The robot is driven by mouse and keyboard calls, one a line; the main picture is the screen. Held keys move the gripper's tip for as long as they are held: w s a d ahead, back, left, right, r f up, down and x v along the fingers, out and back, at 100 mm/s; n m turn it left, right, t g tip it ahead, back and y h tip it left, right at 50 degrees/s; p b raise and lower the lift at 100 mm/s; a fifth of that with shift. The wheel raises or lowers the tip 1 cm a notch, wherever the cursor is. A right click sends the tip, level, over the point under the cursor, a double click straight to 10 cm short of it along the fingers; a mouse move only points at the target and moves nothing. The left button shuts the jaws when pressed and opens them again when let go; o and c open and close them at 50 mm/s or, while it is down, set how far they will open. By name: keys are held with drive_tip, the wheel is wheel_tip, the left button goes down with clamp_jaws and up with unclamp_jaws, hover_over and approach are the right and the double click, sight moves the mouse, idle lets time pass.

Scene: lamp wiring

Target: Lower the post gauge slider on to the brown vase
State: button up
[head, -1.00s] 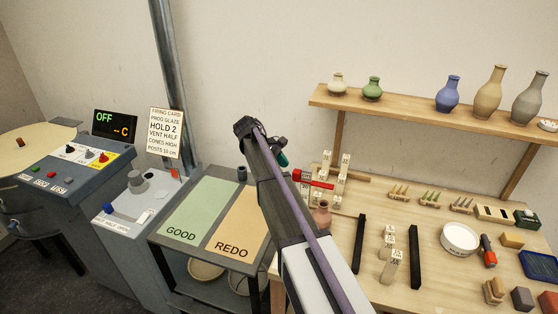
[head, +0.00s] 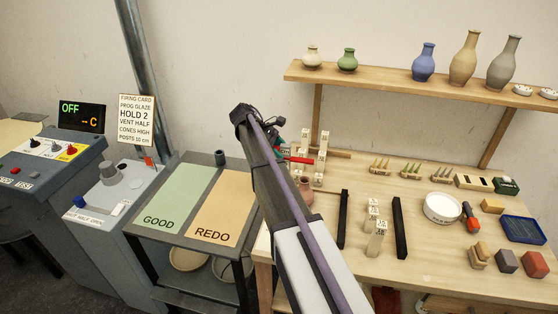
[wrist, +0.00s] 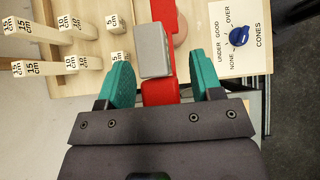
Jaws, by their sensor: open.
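The red slider (head: 301,160) of the post gauge shows just right of my arm in the head view, partly hidden by it. The brown vase (head: 305,192) stands below it in that view, at the table's left edge. In the wrist view my gripper (wrist: 161,75) is open, with one teal finger on each side of the red slider (wrist: 161,92). I cannot tell whether the fingers touch it. A grey block (wrist: 152,50) lies against the slider ahead of the fingers. A rounded brown part, likely the vase (wrist: 181,28), shows partly behind the slider.
Several pale marked posts (wrist: 79,63) stand left of the slider in the wrist view. A cones card (wrist: 238,30) with a blue knob lies to the right. The tray stand (head: 165,204) is left of the table, and black bars (head: 343,220) lie right of the vase.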

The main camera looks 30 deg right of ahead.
drive_tip(key=shift+c, duration=0.3)
clamp_jaws()
idle(0.3)
